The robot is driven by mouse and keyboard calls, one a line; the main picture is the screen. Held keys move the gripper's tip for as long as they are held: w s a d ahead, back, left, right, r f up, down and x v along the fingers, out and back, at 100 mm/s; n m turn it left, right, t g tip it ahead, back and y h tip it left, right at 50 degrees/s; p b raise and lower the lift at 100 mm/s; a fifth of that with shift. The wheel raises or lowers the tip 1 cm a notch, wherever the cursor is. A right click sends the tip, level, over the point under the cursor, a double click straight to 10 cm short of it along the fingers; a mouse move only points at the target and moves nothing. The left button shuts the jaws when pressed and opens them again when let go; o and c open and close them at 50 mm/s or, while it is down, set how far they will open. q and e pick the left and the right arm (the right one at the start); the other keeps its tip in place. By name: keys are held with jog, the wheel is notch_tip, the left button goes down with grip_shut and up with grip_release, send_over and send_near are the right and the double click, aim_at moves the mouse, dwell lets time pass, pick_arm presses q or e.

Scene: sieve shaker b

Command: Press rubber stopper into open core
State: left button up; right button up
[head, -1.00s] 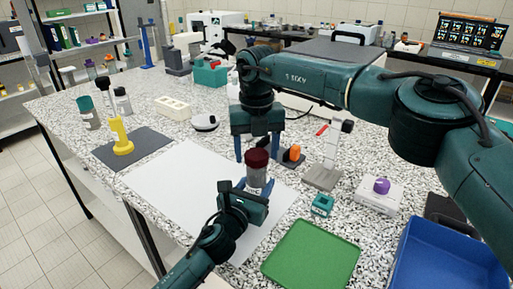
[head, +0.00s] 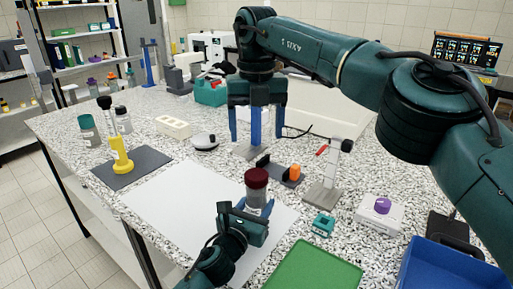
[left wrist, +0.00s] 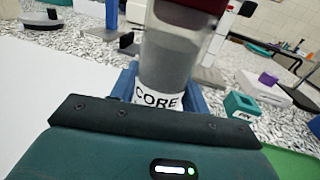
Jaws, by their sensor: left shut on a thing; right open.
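The core, a clear tube with grey filling and a white "CORE" label, shows in the left wrist view (left wrist: 168,58) and the head view (head: 254,195). It stands upright over the white sheet. The dark red rubber stopper (head: 256,177) sits at its top; its lower part shows at the top of the left wrist view (left wrist: 195,12). How deep it sits is unclear. My left gripper (head: 256,208) is shut on the core low down. My right gripper (head: 256,138) is open and empty, fingers pointing down, beyond and above the stopper and apart from it.
The white sheet (head: 180,205) has free room left of the core. A small teal block (head: 323,225), a white box with a purple top (head: 380,214), a green tray (head: 310,270) and a blue bin (head: 450,268) lie to the right.

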dwell(0.3)
pick_arm(q)
jog(key=o, duration=1.4)
jog(key=shift+o, duration=0.2)
jog(key=v, duration=1.3)
jog(key=shift+s, duration=0.1)
